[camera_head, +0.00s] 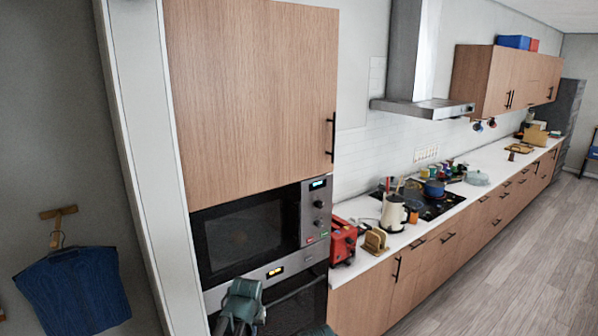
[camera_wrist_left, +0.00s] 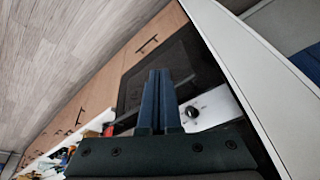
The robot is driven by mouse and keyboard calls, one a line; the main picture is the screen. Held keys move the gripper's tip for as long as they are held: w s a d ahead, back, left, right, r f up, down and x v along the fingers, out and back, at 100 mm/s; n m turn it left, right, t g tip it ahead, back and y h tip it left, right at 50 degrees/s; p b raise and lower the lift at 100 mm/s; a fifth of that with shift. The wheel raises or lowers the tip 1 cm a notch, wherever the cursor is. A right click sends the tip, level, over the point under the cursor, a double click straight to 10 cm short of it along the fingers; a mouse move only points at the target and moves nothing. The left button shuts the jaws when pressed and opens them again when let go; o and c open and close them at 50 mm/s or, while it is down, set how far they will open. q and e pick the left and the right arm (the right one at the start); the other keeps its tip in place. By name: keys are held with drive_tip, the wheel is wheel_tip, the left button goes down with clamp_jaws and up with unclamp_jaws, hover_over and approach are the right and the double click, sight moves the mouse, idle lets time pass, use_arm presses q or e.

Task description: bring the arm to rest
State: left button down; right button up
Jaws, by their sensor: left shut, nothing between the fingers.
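My left gripper (camera_wrist_left: 160,75) shows in the left wrist view with its two blue-grey fingers together and nothing between them. It is in front of the dark glass of the built-in oven unit, with a round knob (camera_wrist_left: 192,111) just to the right of the fingers. In the head view, a teal part of my own arm shows at the bottom edge in front of the lower oven; the fingers cannot be made out there. My right gripper is not in view.
The microwave (camera_head: 248,238) and lower oven (camera_head: 295,296) sit in a tall wooden cabinet (camera_head: 250,85). Blue clothing (camera_head: 75,290) hangs at left. The floor (camera_head: 520,270) at right is clear.

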use_arm(q)
drive_tip(key=s+a+f+g, duration=0.1)
drive_tip(key=s+a+g, duration=0.25)
drive_tip(key=s, duration=1.25)
drive_tip(key=s+d+f+m+b, duration=0.2)
drive_tip(key=d+f+b, duration=0.3)
drive_tip(key=f+b, duration=0.5)
drive_tip(key=s+d+f+m+b, duration=0.2)
drive_tip(key=d+f+b, duration=0.4)
drive_tip(key=f+b, duration=0.4)
drive_tip(key=shift+s+f+y, duration=0.15)
drive_tip(key=shift+s+y, duration=0.15)
drive_tip(key=shift+s, duration=0.2)
drive_tip(key=c, duration=1.5)
unclamp_jaws()
drive_tip(key=shift+c, duration=0.2)
